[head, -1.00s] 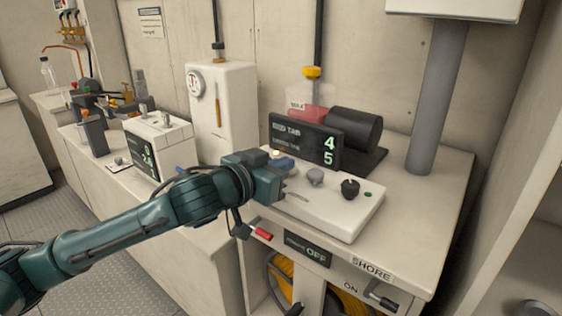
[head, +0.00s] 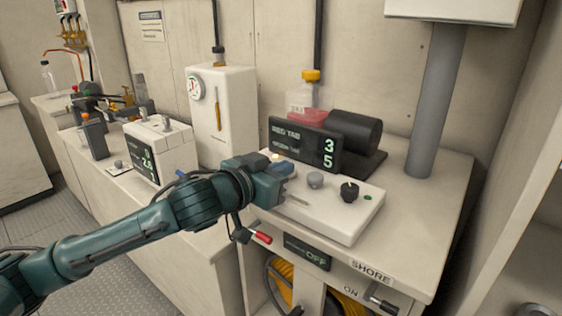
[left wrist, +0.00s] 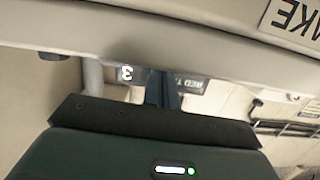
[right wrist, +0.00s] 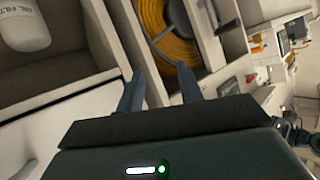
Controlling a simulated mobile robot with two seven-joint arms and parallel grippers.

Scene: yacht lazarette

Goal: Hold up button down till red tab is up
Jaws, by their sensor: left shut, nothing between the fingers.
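A white control box (head: 325,222) sits on the right-hand counter. Behind it a dark display (head: 300,143) reads RED TAB with a green 3 and a green 5 below. My left gripper (head: 284,168) is shut and empty, its fingertips at the box's back left. A small pale button-like part (head: 275,157) shows beside the fingertips; I cannot tell whether they press it. In the left wrist view the shut fingers (left wrist: 163,90) are in front of the display (left wrist: 188,84). My right gripper (right wrist: 161,90) is open and empty, seen only in the right wrist view.
The box also bears a grey knob (head: 315,180), a black knob (head: 349,191) and a green light (head: 367,197). A grey post (head: 436,100) rises at the right.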

